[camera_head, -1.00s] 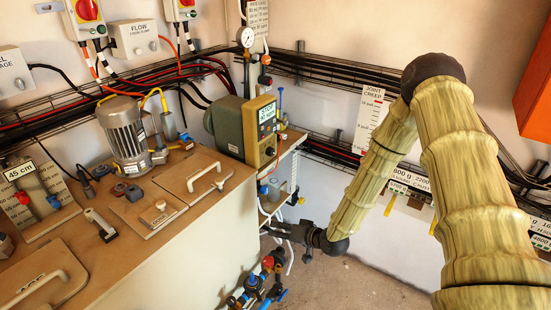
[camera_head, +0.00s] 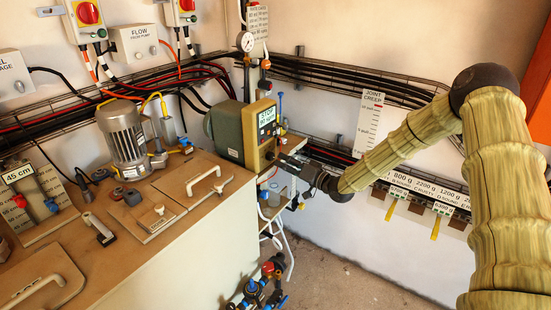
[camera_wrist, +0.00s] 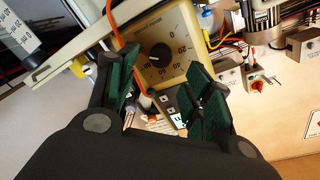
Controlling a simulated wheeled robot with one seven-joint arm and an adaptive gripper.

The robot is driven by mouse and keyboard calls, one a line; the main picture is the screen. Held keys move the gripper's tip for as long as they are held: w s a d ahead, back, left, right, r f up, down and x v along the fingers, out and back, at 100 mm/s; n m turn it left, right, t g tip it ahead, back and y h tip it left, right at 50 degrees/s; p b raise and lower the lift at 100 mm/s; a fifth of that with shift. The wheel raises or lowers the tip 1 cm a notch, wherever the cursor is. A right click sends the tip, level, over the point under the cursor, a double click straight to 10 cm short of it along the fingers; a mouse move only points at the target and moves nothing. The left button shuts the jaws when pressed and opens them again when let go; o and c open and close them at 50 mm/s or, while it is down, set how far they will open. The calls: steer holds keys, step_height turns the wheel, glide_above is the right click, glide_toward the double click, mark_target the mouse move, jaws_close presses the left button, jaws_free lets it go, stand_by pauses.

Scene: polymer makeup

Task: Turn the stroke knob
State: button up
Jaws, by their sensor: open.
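The stroke knob (camera_wrist: 160,53) is a round black knob on a cream panel with a numbered dial around it. In the wrist view it shows between and beyond my two green-padded fingers. My gripper (camera_wrist: 162,78) is open and empty, with the knob apart from the pads. In the head view my gripper (camera_head: 285,160) is close to the right-hand face of the green and yellow pump box (camera_head: 230,133). The gripper is small there, and I cannot tell its exact gap to the knob.
A grey motor (camera_head: 126,138) stands on the wooden bench (camera_head: 190,215). Pipe valves (camera_head: 262,280) sit low beside the bench. An orange cable (camera_wrist: 112,22) crosses near the panel in the wrist view. Floor to the right (camera_head: 360,285) is clear.

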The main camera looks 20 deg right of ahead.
mark_target(273, 157)
steer(key=shift+p+x, duration=0.3)
steer(key=shift+x, duration=2.5)
steer(key=c, duration=1.1)
